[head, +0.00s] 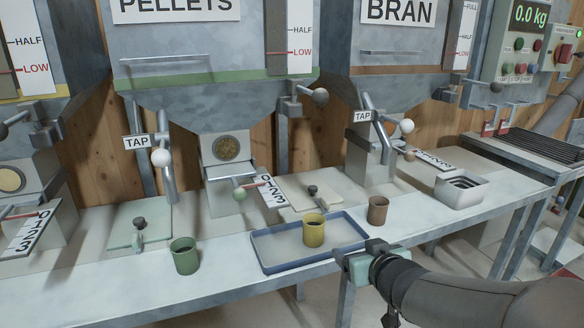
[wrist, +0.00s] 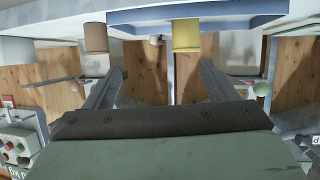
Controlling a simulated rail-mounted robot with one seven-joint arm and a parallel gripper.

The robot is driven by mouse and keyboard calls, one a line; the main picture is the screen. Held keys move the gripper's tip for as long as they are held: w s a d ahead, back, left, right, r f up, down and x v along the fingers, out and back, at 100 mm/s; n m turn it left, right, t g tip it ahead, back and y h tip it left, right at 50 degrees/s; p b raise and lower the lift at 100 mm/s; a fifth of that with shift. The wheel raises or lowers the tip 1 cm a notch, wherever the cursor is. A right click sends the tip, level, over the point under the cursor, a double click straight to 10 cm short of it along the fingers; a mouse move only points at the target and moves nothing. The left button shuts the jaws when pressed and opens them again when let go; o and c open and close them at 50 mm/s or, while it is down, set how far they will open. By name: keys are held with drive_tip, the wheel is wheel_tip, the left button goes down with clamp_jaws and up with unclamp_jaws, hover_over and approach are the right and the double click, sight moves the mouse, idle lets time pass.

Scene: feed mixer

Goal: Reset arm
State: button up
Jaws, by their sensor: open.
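My gripper (head: 358,252) is at the front right corner of the blue tray in the head view, with my arm reaching in from the lower right. In the wrist view my gripper (wrist: 163,72) has its two fingers wide apart with nothing between them. The yellow cup (head: 314,232) stands upright in the blue-rimmed tray (head: 262,262). The brown cup (head: 378,210) stands on the bench right of the tray. Both cups show upside down in the wrist view, the yellow one (wrist: 186,36) and the brown one (wrist: 96,38), apart from the fingers.
A green cup (head: 185,256) stands left of the tray on the bench (head: 110,290). A metal container (head: 461,191) sits farther right. Hoppers marked PELLETS (head: 220,90) and BRAN (head: 410,50), with tap levers, stand behind. A control panel (head: 525,42) reads 0.0 kg.

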drive_tip(key=s+d+r+m+g+h+p, duration=0.25)
drive_tip(key=s+r+g+p, duration=0.25)
drive_tip(key=s+r+p, duration=0.45)
drive_tip(key=s+a+r+g+p, duration=0.2)
drive_tip(key=s+r+g+p, duration=0.1)
drive_tip(key=s+p, duration=0.3)
drive_tip(key=s+a+r+g+p, duration=0.2)
drive_tip(key=s+r+g+p, duration=0.1)
drive_tip(key=s+p, duration=0.3)
drive_tip(key=shift+s+a+g+y+p, duration=0.15)
drive_tip(key=shift+a+g+y+p, duration=0.15)
drive_tip(key=shift+g, duration=0.6)
drive_tip(key=shift+n, duration=0.25)
